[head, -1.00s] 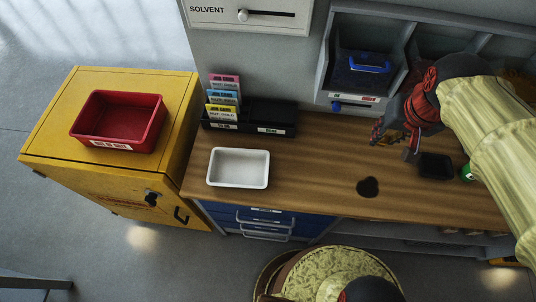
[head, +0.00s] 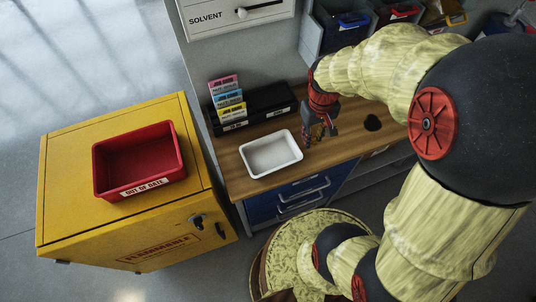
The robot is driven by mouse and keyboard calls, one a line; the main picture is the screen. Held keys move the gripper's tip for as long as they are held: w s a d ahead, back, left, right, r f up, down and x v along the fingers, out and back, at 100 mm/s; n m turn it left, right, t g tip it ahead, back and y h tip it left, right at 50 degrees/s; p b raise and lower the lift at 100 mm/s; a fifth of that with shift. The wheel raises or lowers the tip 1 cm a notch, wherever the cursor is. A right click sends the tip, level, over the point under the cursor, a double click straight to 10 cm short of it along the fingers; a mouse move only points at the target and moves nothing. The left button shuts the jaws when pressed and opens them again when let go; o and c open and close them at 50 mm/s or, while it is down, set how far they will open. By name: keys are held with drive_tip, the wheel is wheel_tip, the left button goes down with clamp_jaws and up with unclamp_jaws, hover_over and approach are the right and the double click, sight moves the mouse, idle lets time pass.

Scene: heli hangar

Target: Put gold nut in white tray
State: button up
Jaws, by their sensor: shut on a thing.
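The white tray (head: 270,172) sits empty on the wooden bench, near its left end. My gripper (head: 318,136) is just right of the tray, above the bench and pointing down, apart from the tray. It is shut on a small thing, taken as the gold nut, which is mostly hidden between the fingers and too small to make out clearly.
A red bin (head: 138,160) labelled out of date stands on a yellow flammables cabinet (head: 70,190) at left. A black card holder (head: 262,106) stands behind the tray. Blue and red bins sit in shelves behind.

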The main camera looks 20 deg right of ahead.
drive_tip(key=shift+f, duration=0.5)
drive_tip(key=w+a+f+b, duration=0.2)
drive_tip(key=w+a+f, duration=0.2)
drive_tip(key=a, duration=0.4)
hover_over(271, 156)
drive_tip(key=f, duration=0.2)
drive_tip(key=f+b, duration=0.1)
drive_tip(key=f, duration=0.1)
drive_tip(key=shift+s+d+f, duration=0.15)
drive_tip(key=shift+d+f, duration=0.05)
drive_tip(key=shift+f, duration=0.15)
drive_tip(key=shift+a+f, duration=0.1)
drive_tip(key=shift+f, duration=0.1)
drive_tip(key=shift+w+a+f+b, duration=0.1)
drive_tip(key=shift+a+f+b, duration=0.1)
drive_tip(key=shift+f, duration=0.7)
drive_tip(key=shift+w+a+f+b, duration=0.1)
drive_tip(key=shift+f+b, duration=0.1)
drive_tip(key=shift+f, duration=0.65)
drive_tip(key=shift+d, duration=0.1)
drive_tip(key=shift+f, duration=0.2)
drive_tip(key=o, duration=0.8)
drive_tip(key=shift+o, duration=0.4)
